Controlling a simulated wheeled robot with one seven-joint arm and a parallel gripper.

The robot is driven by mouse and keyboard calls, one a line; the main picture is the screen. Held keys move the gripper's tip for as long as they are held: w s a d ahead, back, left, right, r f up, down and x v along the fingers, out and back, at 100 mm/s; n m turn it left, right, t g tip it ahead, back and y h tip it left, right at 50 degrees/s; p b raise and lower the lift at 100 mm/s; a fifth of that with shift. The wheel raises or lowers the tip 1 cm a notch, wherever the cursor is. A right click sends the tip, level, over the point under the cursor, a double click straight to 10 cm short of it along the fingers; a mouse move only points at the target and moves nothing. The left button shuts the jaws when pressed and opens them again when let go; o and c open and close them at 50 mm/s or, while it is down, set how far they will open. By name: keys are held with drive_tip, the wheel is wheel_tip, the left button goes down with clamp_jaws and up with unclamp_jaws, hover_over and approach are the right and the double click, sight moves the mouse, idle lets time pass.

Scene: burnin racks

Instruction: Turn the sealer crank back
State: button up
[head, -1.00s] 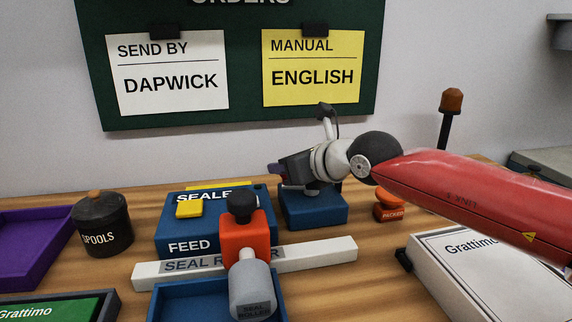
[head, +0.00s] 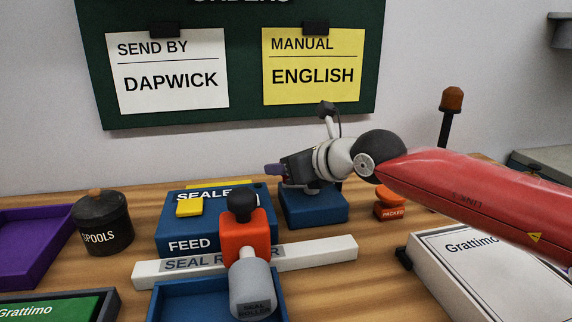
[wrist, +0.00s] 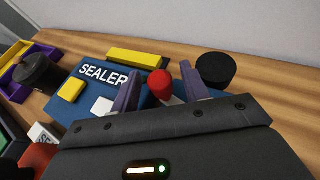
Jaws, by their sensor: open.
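The blue sealer (head: 174,215) stands on the bench, with a yellow block on top and a "FEED" label. It also shows in the wrist view (wrist: 82,97). A red ball knob (wrist: 160,83), which looks like part of the crank, shows between my gripper's two purple fingers (wrist: 160,88). A round black piece (wrist: 215,70) is beyond the right finger; I cannot tell whether it belongs to the crank. My gripper (head: 273,169) is open above the sealer's right side. The fingers look apart from the knob. The crank's arm is mostly hidden.
The orange block with the grey seal roller (head: 252,292) and a white bar (head: 320,255) stand in front. A black spools jar (head: 102,225) and purple tray (head: 32,245) are left. An orange "PACKED" stamp (head: 390,207) and white Grattimo box (head: 470,285) are right.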

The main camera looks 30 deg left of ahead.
drive_tip(key=v, duration=0.7)
drive_tip(key=shift+d+r, duration=0.1)
drive_tip(key=shift+d, duration=0.05)
